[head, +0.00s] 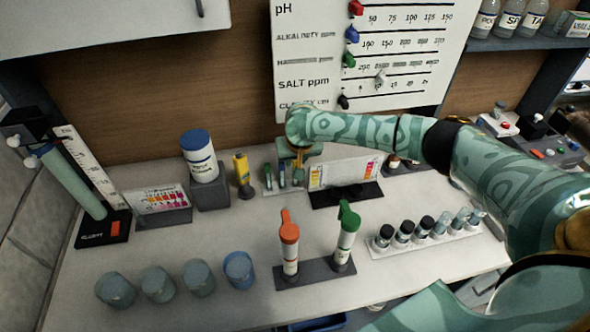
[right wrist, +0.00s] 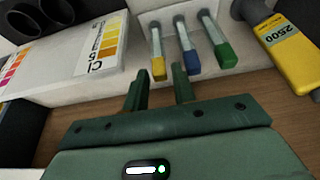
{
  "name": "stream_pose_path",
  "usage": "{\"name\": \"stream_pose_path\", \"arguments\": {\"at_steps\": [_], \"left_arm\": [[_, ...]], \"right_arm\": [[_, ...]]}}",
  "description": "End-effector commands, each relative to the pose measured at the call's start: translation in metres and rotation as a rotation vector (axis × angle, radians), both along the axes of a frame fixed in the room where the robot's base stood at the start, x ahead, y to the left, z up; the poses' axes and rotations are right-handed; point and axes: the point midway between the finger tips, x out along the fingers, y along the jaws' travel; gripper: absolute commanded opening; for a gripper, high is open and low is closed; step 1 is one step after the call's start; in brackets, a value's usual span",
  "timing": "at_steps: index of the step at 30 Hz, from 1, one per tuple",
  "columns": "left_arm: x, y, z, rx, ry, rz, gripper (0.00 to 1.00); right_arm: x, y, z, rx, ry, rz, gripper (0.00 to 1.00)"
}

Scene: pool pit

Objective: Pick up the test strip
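Several slim strips stand in a small white rack (head: 285,192) on the counter. In the right wrist view three show, with a yellow end (right wrist: 158,68), a blue end (right wrist: 193,64) and a green end (right wrist: 226,56); I cannot tell which is the task's test strip. My right gripper (head: 298,174) is over the rack's right side, partly hiding it. My left gripper is not in view.
In front are orange- and green-topped tubes (head: 289,250), several cups (head: 198,278) and a vial rack (head: 425,240).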

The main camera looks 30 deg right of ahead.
Motion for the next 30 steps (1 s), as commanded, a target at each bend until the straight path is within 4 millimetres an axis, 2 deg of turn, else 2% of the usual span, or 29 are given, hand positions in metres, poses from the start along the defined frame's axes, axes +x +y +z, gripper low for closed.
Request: {"name": "stream_pose_path", "arguments": {"at_steps": [2,8,11,12,22,26,30], "left_arm": [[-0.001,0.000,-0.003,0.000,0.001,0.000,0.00],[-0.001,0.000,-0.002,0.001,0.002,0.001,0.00],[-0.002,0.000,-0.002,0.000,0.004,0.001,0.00],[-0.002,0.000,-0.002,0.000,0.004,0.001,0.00],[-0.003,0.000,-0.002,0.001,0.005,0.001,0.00],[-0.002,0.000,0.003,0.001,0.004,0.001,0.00],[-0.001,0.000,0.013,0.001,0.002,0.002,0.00]], "right_arm": [[0.002,0.000,-0.005,0.000,-0.001,0.000,0.26],[0.003,0.000,-0.004,0.000,-0.002,0.000,0.26],[0.002,-0.001,-0.004,-0.001,-0.002,0.000,0.01],[0.002,-0.001,-0.004,-0.001,-0.002,0.000,0.00],[0.002,-0.001,-0.004,0.000,-0.001,0.000,0.00],[0.003,-0.001,0.011,0.001,-0.003,-0.001,0.00],[0.003,0.000,0.043,0.001,-0.005,0.001,0.00]]}}
